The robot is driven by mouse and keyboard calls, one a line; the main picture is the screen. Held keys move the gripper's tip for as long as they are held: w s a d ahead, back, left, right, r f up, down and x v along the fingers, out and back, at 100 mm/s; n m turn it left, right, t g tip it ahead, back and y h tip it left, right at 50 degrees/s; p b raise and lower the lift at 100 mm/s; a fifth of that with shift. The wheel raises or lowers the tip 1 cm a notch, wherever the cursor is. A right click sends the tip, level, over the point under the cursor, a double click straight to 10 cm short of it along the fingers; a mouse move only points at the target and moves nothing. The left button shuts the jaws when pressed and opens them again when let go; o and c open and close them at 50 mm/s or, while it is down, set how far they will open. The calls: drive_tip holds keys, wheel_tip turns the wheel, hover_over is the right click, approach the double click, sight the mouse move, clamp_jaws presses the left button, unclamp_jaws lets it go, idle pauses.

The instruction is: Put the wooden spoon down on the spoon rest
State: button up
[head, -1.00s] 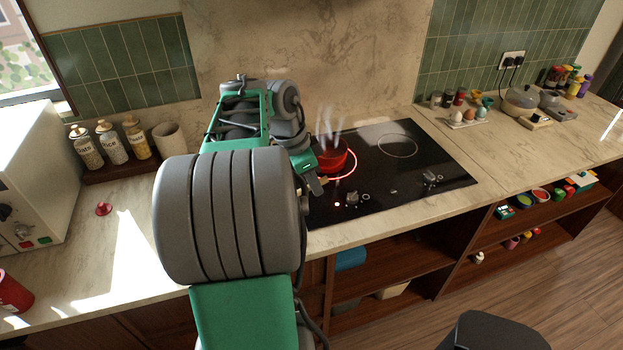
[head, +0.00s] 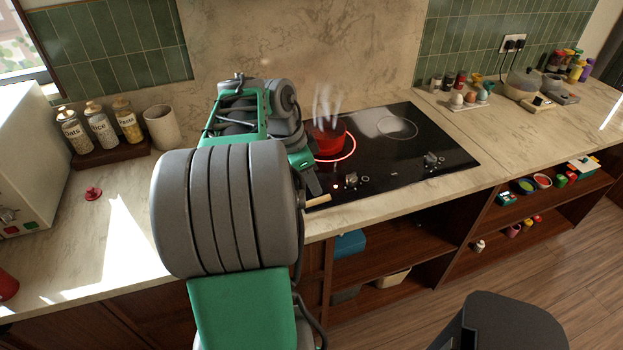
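My gripper (head: 313,186) is at the front left corner of the black hob, partly hidden behind my own arm. A short pale wooden piece, the handle of the wooden spoon (head: 318,200), sticks out to the right at its fingertips, over the counter's front edge. It has moved along with the gripper, so the gripper appears shut on it. The rest of the spoon is hidden. I cannot make out the spoon rest; my arm covers the counter left of the hob.
A red pot (head: 327,137) steams on a glowing ring of the hob (head: 405,150). Labelled jars (head: 102,126) and a beige crock (head: 162,127) stand at the back left. A small red object (head: 93,194) lies on the left counter. An egg holder (head: 468,104) stands right of the hob.

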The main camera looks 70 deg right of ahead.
drive_tip(key=shift+o, duration=0.4)
drive_tip(key=p+v, duration=0.1)
drive_tip(key=v, duration=0.6)
drive_tip(key=shift+r, duration=0.4)
drive_tip(key=shift+a, duration=0.1)
